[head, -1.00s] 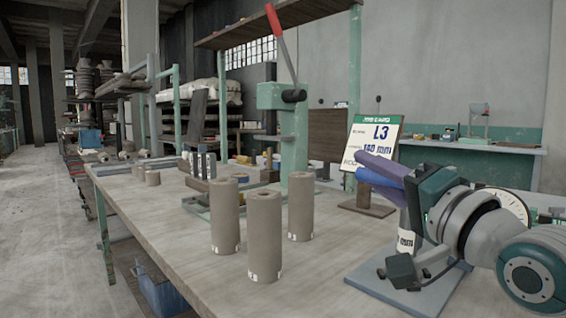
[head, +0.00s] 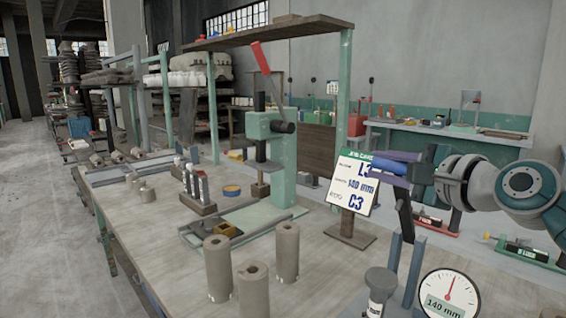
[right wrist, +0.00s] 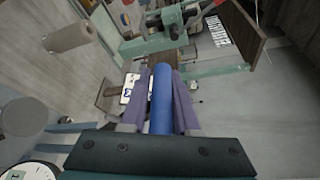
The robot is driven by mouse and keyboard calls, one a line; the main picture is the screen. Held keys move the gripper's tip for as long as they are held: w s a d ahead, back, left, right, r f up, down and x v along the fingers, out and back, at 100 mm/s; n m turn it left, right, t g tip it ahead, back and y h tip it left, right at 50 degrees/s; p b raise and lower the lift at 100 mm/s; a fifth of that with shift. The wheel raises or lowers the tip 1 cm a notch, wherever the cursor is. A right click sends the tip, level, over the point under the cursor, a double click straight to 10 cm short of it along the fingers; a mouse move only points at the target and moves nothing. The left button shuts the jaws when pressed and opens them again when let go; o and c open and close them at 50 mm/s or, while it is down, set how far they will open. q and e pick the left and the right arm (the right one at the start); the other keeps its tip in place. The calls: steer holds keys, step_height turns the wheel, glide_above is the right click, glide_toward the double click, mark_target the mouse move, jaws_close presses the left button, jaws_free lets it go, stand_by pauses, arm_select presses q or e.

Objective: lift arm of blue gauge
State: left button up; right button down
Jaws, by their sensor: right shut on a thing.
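The blue gauge stands at the bottom right of the head view, with a round white dial (head: 449,297) reading 140 mm and blue-grey uprights (head: 412,270). Its dark arm (head: 405,215) stands steeply up from the uprights. A grey round-topped post (head: 380,282) is in front of them. My right gripper (head: 390,168) is at the arm's upper end, its purple fingers shut on the blue bar of the arm (head: 384,156). In the right wrist view the blue bar (right wrist: 161,100) lies between both fingers. My left gripper is not in view.
Several clay cylinders (head: 218,268) stand on the bench (head: 150,235) left of the gauge. A sign (head: 352,182) on a stand is just behind my right gripper. A green press (head: 272,150) with a red lever stands further back.

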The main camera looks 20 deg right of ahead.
steer(key=shift+w+d+r+m+g+p, duration=0.15)
steer(key=shift+w+d+r+m, duration=0.2)
steer(key=shift+d, duration=0.45)
steer(key=shift+w+d+r+m+g+p, duration=0.2)
steer(key=shift+w+d+r+m, duration=0.2)
steer(key=shift+d, duration=0.45)
steer(key=shift+w+d+r+m+g+p, duration=0.1)
steer(key=shift+w+d+r+m+g, duration=0.15)
steer(key=shift+d+m, duration=0.4)
steer(key=shift+d, duration=0.15)
steer(key=c, duration=0.7)
jaws_free()
steer(key=shift+c, duration=0.2)
steer(key=p+v, duration=0.1)
steer(key=v, duration=0.9)
steer(key=shift+d, duration=0.1)
